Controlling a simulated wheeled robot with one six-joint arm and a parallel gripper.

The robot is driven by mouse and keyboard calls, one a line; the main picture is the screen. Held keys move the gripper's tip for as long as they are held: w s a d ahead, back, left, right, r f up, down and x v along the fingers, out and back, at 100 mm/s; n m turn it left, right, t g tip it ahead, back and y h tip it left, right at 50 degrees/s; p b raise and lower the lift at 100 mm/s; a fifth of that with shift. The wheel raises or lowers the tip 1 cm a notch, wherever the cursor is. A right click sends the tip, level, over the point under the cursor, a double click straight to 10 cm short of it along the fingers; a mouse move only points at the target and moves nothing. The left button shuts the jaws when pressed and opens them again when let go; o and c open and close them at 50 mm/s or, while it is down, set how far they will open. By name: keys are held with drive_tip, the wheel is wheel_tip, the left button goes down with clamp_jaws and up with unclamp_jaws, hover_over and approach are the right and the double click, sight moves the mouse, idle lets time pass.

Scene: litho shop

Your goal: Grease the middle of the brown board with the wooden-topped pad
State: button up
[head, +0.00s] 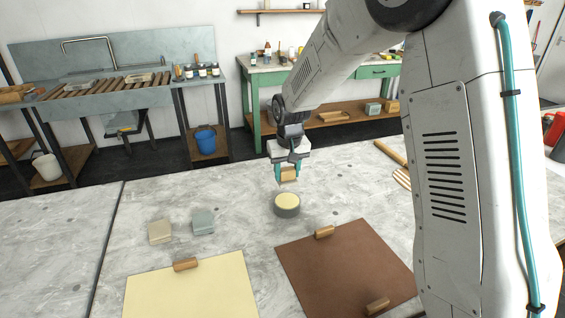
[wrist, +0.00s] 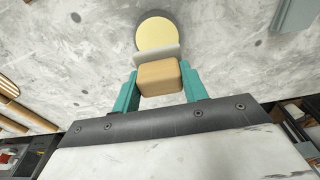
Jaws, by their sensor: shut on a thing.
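My gripper (head: 288,175) has teal fingers and is shut on the wooden-topped pad (head: 289,174). In the wrist view the pad's wooden block (wrist: 160,78) sits between both fingers, with a pale layer along its far edge. The pad is held above or just behind a round grey tin (head: 287,209) with a pale yellow filling; the tin's yellow top also shows in the wrist view (wrist: 156,32). I cannot tell whether pad and tin touch. The brown board (head: 340,268) lies flat at the front right, with one wooden block on its far edge and another near its front.
A cream sheet (head: 190,292) with a wooden block on its far edge lies left of the brown board. A beige block (head: 160,232) and a grey-green block (head: 203,222) stand behind it. Wooden rods (head: 391,153) lie behind the board, partly hidden by my arm.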

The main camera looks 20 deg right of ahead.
sight(288, 182)
drive_tip(key=shift+w+f, duration=0.1)
drive_tip(key=shift+f, duration=0.1)
wheel_tip(288, 182, down, 4)
drive_tip(key=shift+d+f, duration=0.1)
drive_tip(key=shift+f, duration=0.65)
drive_tip(key=shift+f, duration=0.55)
idle(1.5)
drive_tip(key=shift+r, duration=0.1)
drive_tip(key=shift+r, duration=3.4)
